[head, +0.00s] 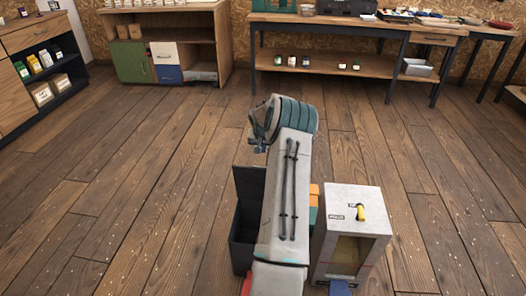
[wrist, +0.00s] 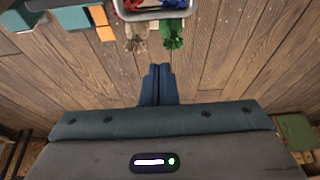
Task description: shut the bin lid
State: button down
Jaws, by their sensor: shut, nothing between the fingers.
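The bin (head: 243,243) is a dark grey, open-topped box on the floor in the head view, left of my arm and partly hidden by it. Its lid (head: 248,184) stands up, open, at the far side of the bin. My gripper (head: 258,146) is beyond and above the lid in the head view, apart from it. In the wrist view my gripper (wrist: 157,85) shows its two blue fingers together, shut and empty. I cannot make out the bin in the wrist view.
A pale box (head: 349,207) with a yellow handle stands right of my arm. A workbench (head: 335,65) stands at the back. Floor left of the bin is clear.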

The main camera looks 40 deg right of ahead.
jog(key=b+x, duration=0.1)
jog(key=x, duration=0.7)
jog(key=shift+s+a+r, duration=0.15)
jog(key=shift+s+a, duration=1.2)
jog(key=shift+a, duration=0.3)
jog(key=shift+a+b, duration=0.1)
jog(key=shift+b, duration=0.2)
